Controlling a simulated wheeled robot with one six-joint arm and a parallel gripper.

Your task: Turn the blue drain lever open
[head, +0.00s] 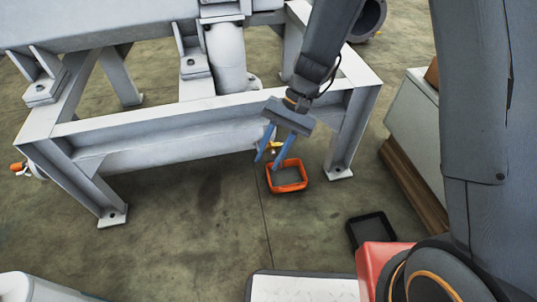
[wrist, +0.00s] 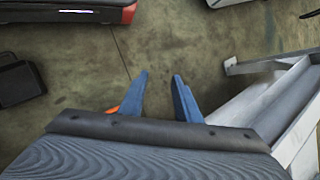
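I cannot make out the blue drain lever in either view. A small yellow brass-like fitting (head: 274,146) shows beside my gripper's blue fingers, under the front beam, and is partly hidden by them. My gripper (head: 269,161) hangs in front of the beam, near the orange tray. In the wrist view its two blue fingers (wrist: 160,75) stand apart with only bare floor between them, so it is open and empty. A bit of orange (wrist: 112,110) shows beside the left finger there.
An orange tray (head: 287,187) is on the floor below the fitting. The grey steel frame (head: 160,130) stands behind my gripper and at right in the wrist view (wrist: 270,105). A black tray (head: 371,231) and a cabinet (head: 412,115) are at right.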

